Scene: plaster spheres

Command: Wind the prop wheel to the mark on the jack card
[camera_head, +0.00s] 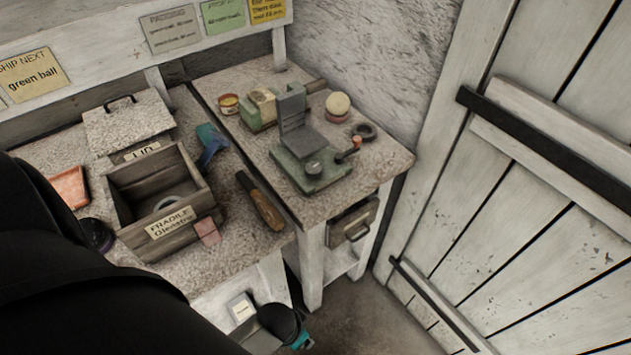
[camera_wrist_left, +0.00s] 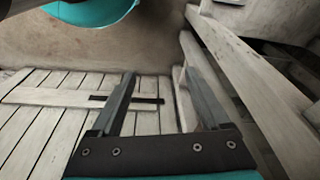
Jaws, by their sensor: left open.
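A green device with a grey plate and upright back (camera_head: 305,150), which looks like the jack, stands on the right-hand bench. I cannot tell which is the prop wheel. Several cards hang on the board above; the green card (camera_head: 222,14) and its neighbours are too blurred to read fully. My left gripper (camera_wrist_left: 160,75) is open and empty in the left wrist view, low beside the bench legs, away from the device. My right gripper is not seen.
An open wooden box marked fragile (camera_head: 160,200) stands on the left-hand bench, near a wooden-handled tool (camera_head: 261,202). A pale ball (camera_head: 338,104) and a dark ring (camera_head: 364,131) lie beside the device. A plank door (camera_head: 540,200) closes off the right.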

